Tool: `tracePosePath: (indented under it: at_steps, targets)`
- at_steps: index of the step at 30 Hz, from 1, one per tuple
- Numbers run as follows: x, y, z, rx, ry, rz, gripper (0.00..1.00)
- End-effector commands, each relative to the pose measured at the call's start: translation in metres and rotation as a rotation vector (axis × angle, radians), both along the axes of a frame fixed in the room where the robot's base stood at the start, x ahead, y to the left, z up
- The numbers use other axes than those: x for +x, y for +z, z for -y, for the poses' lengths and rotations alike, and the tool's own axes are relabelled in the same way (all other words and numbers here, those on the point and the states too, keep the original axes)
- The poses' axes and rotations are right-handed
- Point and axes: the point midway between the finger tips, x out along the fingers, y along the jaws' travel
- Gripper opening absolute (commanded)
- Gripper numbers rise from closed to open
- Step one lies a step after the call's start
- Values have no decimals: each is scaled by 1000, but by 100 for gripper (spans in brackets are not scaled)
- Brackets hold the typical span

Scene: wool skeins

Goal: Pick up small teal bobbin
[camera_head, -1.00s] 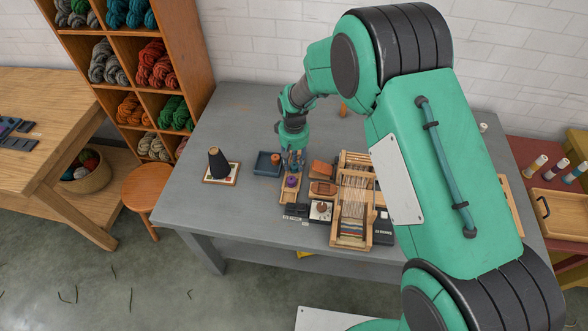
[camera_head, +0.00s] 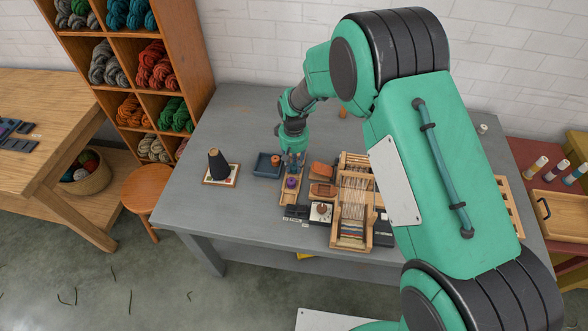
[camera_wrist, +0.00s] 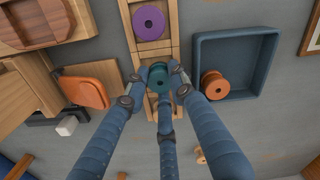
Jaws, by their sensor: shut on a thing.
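The small teal bobbin (camera_wrist: 157,80) is in the middle of the wrist view, between the blue fingers of my gripper (camera_wrist: 158,78). The fingers are shut on it, with their dark tips against its sides. It is over a narrow wooden rack (camera_wrist: 172,50) with compartments; I cannot tell whether it is clear of the rack. A purple bobbin (camera_wrist: 149,23) sits in the neighbouring compartment of that rack. In the head view my gripper (camera_head: 293,160) is low over the rack on the grey table, and the teal bobbin is too small to make out there.
A blue tray (camera_wrist: 270,38) with an orange bobbin (camera_wrist: 215,85) stands right beside the rack in the wrist view. In the head view a loom (camera_head: 353,205) stands to the right and a dark cone (camera_head: 218,165) on a board to the left. The table's left front is clear.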

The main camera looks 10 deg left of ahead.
Motion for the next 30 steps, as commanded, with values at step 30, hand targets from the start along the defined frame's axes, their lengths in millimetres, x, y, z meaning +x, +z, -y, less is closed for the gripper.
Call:
tracePosePath:
  at_steps: [30]
  targets:
    - [0, 91, 0, 1, 0, 1, 10]
